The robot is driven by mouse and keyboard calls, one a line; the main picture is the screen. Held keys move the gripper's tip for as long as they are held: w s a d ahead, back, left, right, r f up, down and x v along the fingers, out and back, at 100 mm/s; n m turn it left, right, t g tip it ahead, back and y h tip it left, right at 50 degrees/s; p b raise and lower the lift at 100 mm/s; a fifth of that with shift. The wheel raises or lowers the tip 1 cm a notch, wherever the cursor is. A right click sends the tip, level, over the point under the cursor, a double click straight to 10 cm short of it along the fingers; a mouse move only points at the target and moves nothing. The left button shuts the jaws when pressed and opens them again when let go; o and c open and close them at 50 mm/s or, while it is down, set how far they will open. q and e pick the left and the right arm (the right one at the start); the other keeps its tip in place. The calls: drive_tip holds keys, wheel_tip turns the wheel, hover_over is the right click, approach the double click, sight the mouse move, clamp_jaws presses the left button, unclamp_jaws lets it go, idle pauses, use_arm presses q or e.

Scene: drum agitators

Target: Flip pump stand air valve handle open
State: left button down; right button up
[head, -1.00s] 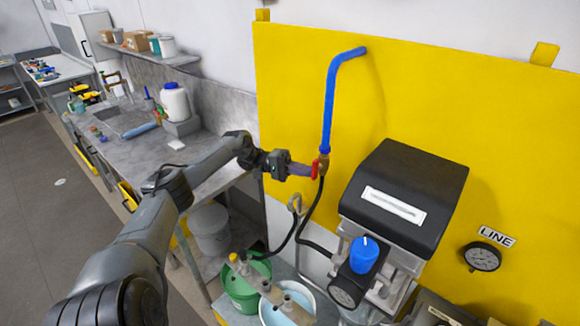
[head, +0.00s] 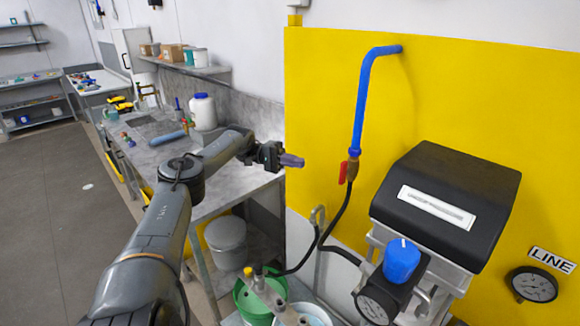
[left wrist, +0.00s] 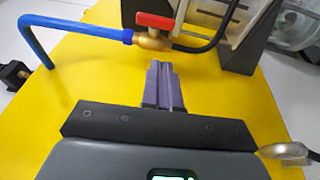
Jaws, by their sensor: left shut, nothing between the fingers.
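The pump stand air valve is a brass body (head: 353,167) at the lower end of a blue pipe (head: 362,110) on the yellow panel. Its red handle (head: 343,172) points up and down, roughly along the pipe line. The handle also shows in the left wrist view (left wrist: 155,21), just beyond the fingertips and roughly parallel to the pipe. My left gripper (head: 300,161) is shut and empty, left of the handle with a clear gap. Its purple-grey fingers lie together in the left wrist view (left wrist: 161,68). My right gripper is not in view.
A black pump housing (head: 445,205) with a blue knob (head: 402,260) stands right of the valve. A black hose runs down from the valve. A green bucket (head: 258,300) is below. A grey workbench (head: 150,160) is at left.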

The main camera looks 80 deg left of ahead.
use_arm(q)
drive_tip(key=shift+v, duration=1)
